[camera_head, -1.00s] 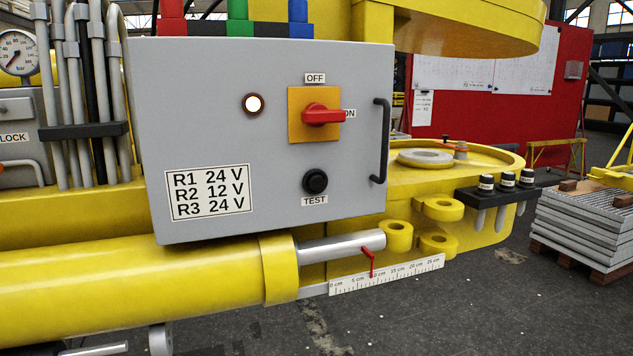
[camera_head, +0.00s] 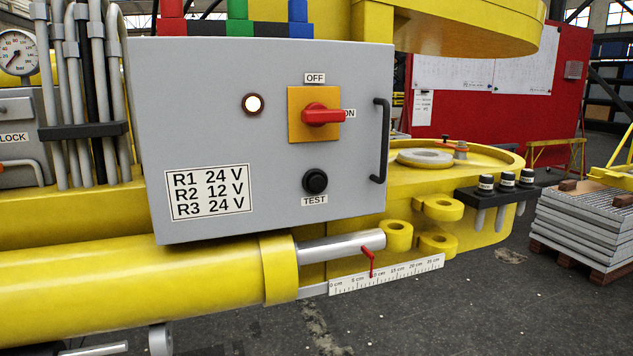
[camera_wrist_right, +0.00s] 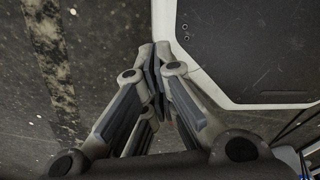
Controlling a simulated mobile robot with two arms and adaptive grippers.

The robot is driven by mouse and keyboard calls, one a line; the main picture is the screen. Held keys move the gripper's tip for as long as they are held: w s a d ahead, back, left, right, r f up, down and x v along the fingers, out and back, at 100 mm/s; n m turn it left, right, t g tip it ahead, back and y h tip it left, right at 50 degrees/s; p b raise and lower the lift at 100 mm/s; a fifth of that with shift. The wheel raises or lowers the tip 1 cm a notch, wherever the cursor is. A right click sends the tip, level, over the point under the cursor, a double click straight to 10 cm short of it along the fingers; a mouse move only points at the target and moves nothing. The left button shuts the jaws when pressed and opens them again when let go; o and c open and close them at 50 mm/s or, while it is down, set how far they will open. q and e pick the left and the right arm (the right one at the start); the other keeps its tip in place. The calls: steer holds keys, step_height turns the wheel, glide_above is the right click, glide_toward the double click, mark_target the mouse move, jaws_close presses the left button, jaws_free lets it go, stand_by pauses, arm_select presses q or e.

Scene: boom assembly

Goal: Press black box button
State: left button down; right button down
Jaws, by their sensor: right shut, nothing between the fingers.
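A grey control box (camera_head: 230,120) faces me in the head view. A round black button (camera_head: 315,181) with a TEST label below it sits on its lower right front. Above it a red rotary switch (camera_head: 321,114) on an orange plate points toward ON. A small lamp (camera_head: 253,104) to the switch's left shows bright white. My right gripper (camera_wrist_right: 157,48) shows only in the right wrist view, with its fingers together and empty over the floor. Neither gripper appears in the head view, and nothing touches the button.
A black handle (camera_head: 381,140) stands out at the box's right edge. A yellow cylinder (camera_head: 130,290) with a scale strip (camera_head: 388,275) lies below the box. Grating panels (camera_head: 585,225) are stacked on a pallet at right. Dark floor (camera_head: 450,310) is clear at lower right.

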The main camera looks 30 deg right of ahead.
steer(key=shift+d, duration=0.1)
stand_by(0.5)
